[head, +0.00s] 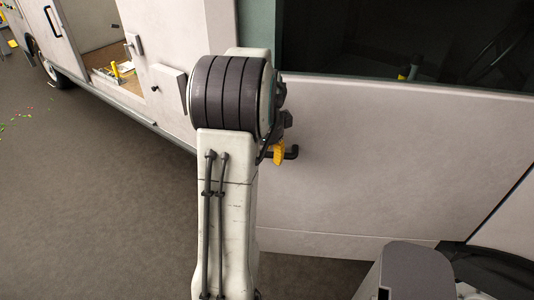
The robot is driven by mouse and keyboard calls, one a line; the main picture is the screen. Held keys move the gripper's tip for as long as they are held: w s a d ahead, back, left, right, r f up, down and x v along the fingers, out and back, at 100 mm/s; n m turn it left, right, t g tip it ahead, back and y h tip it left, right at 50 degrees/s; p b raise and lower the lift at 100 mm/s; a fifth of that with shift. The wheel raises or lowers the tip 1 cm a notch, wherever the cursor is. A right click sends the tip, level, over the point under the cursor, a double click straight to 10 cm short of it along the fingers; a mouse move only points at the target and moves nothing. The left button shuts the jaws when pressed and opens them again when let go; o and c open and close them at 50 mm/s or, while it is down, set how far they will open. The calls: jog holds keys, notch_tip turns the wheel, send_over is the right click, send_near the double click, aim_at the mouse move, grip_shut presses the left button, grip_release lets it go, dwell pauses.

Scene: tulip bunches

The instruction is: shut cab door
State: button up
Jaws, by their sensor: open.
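The cab door (390,165) is a large pale panel with a dark window (400,45) in its upper part. It fills the right half of the head view. I cannot tell how far ajar it stands. A dark handle-like bar (292,153) sticks out near its left edge. My gripper (279,152) shows only as a small yellow and dark piece at the right side of my arm, in front of the door beside that bar. Its jaws are open, and the rest is hidden behind my arm. I cannot tell whether it touches the bar.
The pale van side (165,90) runs to the upper left, with an open side doorway (103,70) holding small yellow items and a wheel (46,70) beyond. Dark grey ground (90,200) at the left is mostly clear, with small coloured scraps at the far left.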

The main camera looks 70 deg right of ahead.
grip_shut()
dwell(0.3)
